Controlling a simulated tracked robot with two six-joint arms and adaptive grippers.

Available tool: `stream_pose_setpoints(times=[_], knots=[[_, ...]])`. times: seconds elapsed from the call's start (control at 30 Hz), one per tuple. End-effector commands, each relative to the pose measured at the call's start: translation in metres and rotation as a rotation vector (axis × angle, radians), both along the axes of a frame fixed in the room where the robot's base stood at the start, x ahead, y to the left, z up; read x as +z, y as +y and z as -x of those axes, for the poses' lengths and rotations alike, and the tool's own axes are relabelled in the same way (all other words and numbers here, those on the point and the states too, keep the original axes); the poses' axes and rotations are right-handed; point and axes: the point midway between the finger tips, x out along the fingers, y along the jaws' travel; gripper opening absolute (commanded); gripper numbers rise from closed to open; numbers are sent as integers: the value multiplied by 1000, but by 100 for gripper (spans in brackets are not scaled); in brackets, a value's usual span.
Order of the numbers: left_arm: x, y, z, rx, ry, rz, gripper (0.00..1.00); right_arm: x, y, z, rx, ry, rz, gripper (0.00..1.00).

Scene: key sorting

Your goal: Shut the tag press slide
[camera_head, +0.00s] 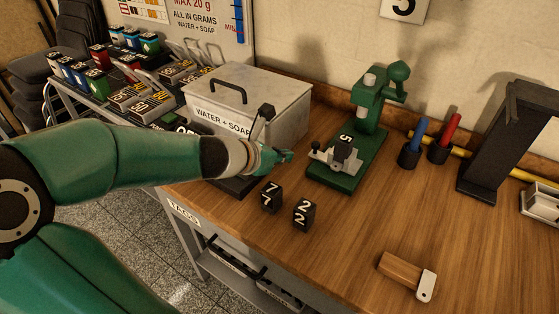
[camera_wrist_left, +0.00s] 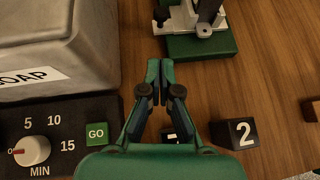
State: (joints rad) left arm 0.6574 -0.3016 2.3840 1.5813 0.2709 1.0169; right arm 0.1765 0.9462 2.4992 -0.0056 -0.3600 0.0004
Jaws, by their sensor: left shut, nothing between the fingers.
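The green tag press (camera_head: 370,100) stands on the wooden bench, with its column at the back of a green base (camera_head: 335,182). Its grey metal slide (camera_head: 322,160) sits on the front part of the base, forward of the column, and bears a black block marked 5 (camera_head: 345,148). The slide (camera_wrist_left: 188,20) and the base's near edge (camera_wrist_left: 203,46) show at the top of the left wrist view. My left gripper (camera_head: 288,156) is shut and empty, just left of the slide and apart from it. It also shows in the left wrist view (camera_wrist_left: 164,66). My right gripper is out of view.
Number blocks 7 (camera_head: 271,197) and 2 (camera_head: 304,215) stand near the bench's front edge. A grey metal tank (camera_head: 275,95) and a dial box (camera_wrist_left: 60,135) are left of the gripper. Pen holders (camera_head: 409,155) stand right of the press. A wood-handled tool (camera_head: 402,272) lies front right.

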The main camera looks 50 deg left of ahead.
Motion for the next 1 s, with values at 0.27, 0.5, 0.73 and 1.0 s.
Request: stream_pose_setpoints(times=[0.27, 0.5, 0.73, 1.0], knots=[[-39, 6, -49, -3, 1, 2, 0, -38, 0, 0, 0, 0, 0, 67], [-35, 11, -80, 0, 1, 2, 0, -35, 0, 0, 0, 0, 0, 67], [-35, 14, -87, 2, 0, 1, 0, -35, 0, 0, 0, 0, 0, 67], [-35, 14, -86, 4, 0, 1, 0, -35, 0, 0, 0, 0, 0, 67]])
